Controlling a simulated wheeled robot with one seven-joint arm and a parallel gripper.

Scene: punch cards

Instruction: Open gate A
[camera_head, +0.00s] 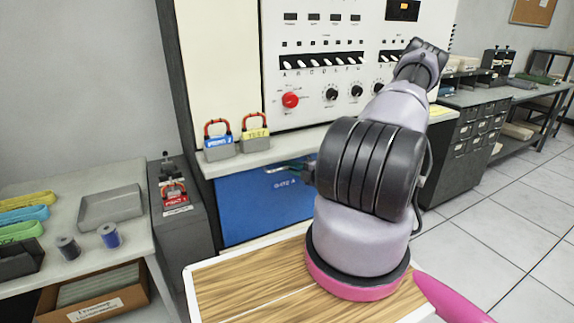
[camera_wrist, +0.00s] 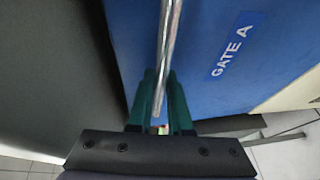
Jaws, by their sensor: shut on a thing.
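Gate A is a blue panel (camera_head: 250,207) below the console's ledge, with white "GATE A" lettering; the label also shows in the wrist view (camera_wrist: 233,47). It looks closed, lying about flush under the ledge. Its handle (camera_wrist: 170,28) is a straight metal bar standing off the blue face. My gripper (camera_wrist: 161,88) has green fingers on both sides of the bar's near end and is shut on it. In the head view my gripper (camera_head: 297,168) is at the panel's upper part, largely hidden by my arm, which also covers the panel's right side.
Two padlocks, blue (camera_head: 218,140) and yellow (camera_head: 254,134), stand on the ledge (camera_head: 235,162). A grey box (camera_head: 182,212) with a red lock stands left of the gate. A side table (camera_head: 95,248) holds a tray and spools. Open floor (camera_head: 510,225) lies to the right.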

